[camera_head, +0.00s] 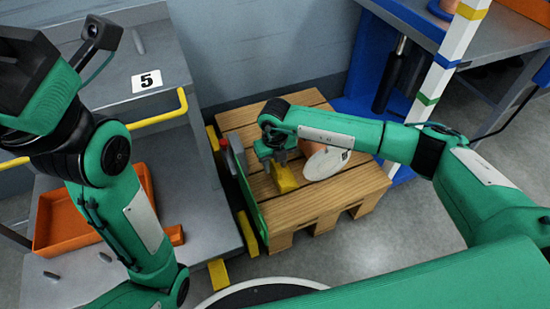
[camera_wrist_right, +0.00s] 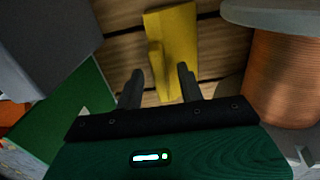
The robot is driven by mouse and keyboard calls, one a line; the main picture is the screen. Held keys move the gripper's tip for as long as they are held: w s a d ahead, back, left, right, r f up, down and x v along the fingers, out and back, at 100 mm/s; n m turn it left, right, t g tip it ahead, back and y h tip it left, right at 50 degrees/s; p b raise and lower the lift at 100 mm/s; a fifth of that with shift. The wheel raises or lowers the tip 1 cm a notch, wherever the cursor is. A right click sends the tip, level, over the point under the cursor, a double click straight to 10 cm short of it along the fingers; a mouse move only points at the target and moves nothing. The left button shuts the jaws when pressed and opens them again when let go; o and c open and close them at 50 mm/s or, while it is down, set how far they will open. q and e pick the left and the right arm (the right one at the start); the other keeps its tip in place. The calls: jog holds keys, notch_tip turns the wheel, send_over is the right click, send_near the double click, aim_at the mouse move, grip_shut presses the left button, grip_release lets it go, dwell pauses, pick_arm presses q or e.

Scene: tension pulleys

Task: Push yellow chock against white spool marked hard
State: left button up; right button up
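The yellow chock (camera_head: 284,178) lies on the wooden pallet (camera_head: 330,199), left of the white spool (camera_head: 322,166). The spool has a pale flange with a small dark mark and copper-coloured winding, which also shows in the wrist view (camera_wrist_right: 285,75). A gap of bare wood shows between chock and spool there. My right gripper (camera_head: 275,163) is low over the chock. In the wrist view its fingers are apart, with the chock's raised yellow part (camera_wrist_right: 156,62) between their tips; contact cannot be told. My left arm is at the left, its fingers not visible.
A grey bench (camera_head: 150,105) marked 5 with yellow rails stands left, with an orange tray (camera_head: 72,222). A green panel (camera_head: 243,190) edges the pallet's left side. A striped post (camera_head: 446,60) and blue frame stand right. The pallet's front is clear.

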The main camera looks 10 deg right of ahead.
aim_at(290, 171)
jog(key=shift+f, duration=0.45)
grip_shut()
jog(key=shift+w+d+p, duration=0.15)
jog(key=shift+d, duration=0.75)
jog(key=shift+w+d+p, duration=0.15)
jog(key=shift+w+d, duration=0.05)
jog(key=shift+d, duration=0.7)
jog(key=shift+w+d+p, duration=0.15)
jog(key=shift+d, duration=0.75)
grip_release()
